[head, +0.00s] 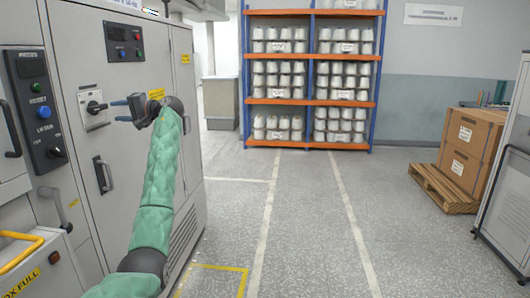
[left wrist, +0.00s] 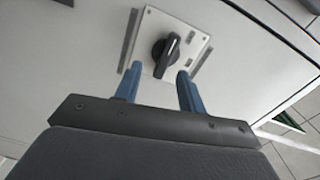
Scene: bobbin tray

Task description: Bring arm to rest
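My left arm, in a green padded sleeve, reaches up from the bottom of the head view to a grey cabinet. My left gripper (head: 117,109) is level with a black rotary switch (head: 95,107) on a light plate and points at it. In the left wrist view the two blue fingers (left wrist: 157,88) are apart with nothing between them. The rotary switch (left wrist: 166,55) lies just beyond the fingertips, its knob tilted. A gap seems to show between fingers and knob. My right gripper is in neither view.
The grey cabinet (head: 185,150) stands close along the left, with a door handle (head: 103,175) below the switch. A yellow rail (head: 20,250) is at lower left. A shelf of bobbins (head: 312,102) stands at the back. Cartons on a pallet (head: 445,190) are at right. The middle floor is clear.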

